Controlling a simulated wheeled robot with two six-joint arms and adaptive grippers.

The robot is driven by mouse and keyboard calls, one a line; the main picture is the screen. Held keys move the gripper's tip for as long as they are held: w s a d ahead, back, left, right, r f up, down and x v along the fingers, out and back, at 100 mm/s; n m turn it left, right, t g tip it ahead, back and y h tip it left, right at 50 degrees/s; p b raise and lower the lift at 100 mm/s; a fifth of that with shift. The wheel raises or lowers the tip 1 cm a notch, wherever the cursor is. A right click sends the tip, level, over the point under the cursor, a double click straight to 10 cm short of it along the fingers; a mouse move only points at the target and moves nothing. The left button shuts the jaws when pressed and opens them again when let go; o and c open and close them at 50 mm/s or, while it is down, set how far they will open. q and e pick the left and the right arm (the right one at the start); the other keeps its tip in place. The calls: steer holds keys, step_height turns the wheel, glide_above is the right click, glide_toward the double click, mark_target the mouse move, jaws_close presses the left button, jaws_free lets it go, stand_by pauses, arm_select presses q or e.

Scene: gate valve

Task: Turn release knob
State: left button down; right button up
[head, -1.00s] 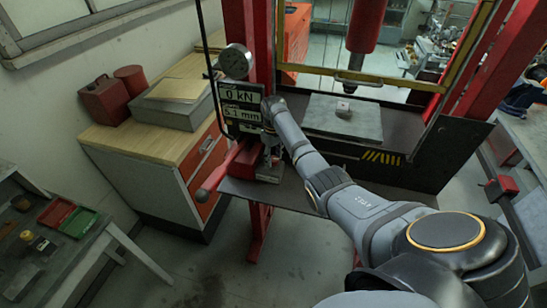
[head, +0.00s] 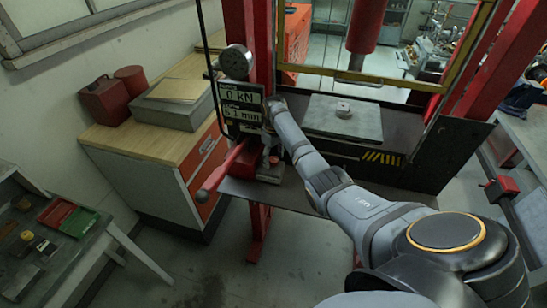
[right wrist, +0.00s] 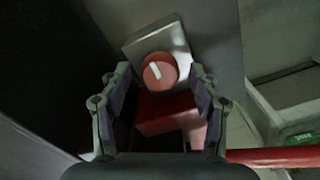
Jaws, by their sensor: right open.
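The release knob (right wrist: 160,72) is a round red knob with a white pointer mark, on a grey plate (right wrist: 152,42) in the right wrist view. The mark leans slightly to the upper left. My right gripper (right wrist: 161,75) is open, with one finger on each side of the knob and a visible gap to it on both sides. In the head view, my right gripper (head: 268,148) is beside the press's gauge panel and mostly hidden. The knob cannot be made out there. My left gripper is not in view.
The display box (head: 241,106), reading 0 kN and 5.1 mm, and the dial gauge (head: 236,62) are close to my right gripper. A red lever (head: 219,170) sticks out below. The red press ram (head: 366,25) hangs over a metal plate (head: 362,126).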

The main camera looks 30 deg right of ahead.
mark_target(274, 159)
steer(key=shift+r, duration=0.35)
step_height(274, 159, up, 11)
steer(key=shift+r, duration=0.15)
